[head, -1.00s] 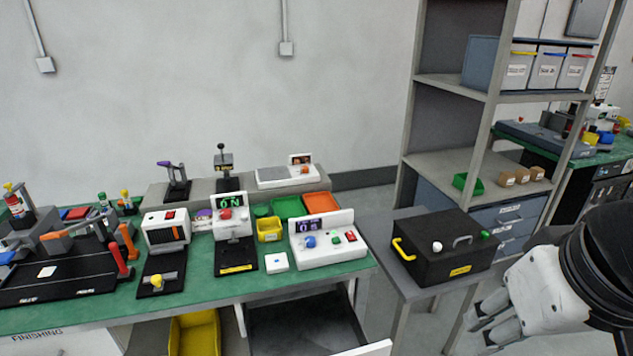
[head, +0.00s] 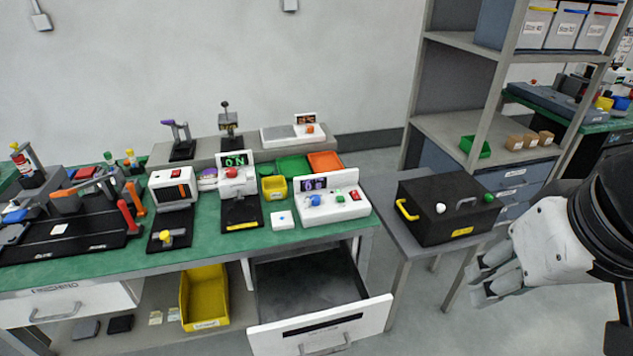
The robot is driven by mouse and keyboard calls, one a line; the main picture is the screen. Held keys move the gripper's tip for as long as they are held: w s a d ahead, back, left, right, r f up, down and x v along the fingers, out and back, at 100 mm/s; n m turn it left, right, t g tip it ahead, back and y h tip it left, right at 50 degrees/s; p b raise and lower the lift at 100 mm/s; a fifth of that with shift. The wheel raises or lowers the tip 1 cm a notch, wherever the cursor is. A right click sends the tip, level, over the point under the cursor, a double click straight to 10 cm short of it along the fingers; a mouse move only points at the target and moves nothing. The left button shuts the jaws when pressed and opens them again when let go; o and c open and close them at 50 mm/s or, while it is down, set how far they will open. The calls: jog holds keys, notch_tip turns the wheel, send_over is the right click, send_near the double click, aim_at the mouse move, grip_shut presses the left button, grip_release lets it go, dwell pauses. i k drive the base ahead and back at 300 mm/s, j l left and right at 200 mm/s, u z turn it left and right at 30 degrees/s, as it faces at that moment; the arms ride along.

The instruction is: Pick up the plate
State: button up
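I cannot tell for sure which thing is the plate. Two small flat pieces lie on the shelf under the green bench at the lower left: a grey one (head: 87,328) and a black one (head: 120,323). My gripper (head: 482,279) is at the right edge of the head view, in front of the side table with the black box. Its fingers look spread apart with nothing between them. It is far from both flat pieces.
A drawer (head: 375,312) stands open under the green bench (head: 110,263) and looks empty. A yellow bin (head: 205,298) sits on the lower shelf. A black box (head: 425,222) with a yellow handle stands on the side table. A shelf rack (head: 470,128) rises behind it.

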aim_at(280, 220)
jog(key=u, duration=0.25)
jog(key=i+l+u, duration=0.25)
jog(key=u, duration=0.15)
jog(key=i+l+u, duration=0.15)
jog(key=l+u, duration=0.2)
jog(key=i+l, duration=0.15)
jog(key=l, duration=0.25)
jog(key=i+l+u, duration=0.1)
jog(key=l, duration=0.3)
jog(key=i+l, duration=0.15)
jog(key=l, duration=0.25)
jog(key=i+l+u, duration=0.1)
jog(key=l, duration=0.3)
jog(key=i, duration=0.05)
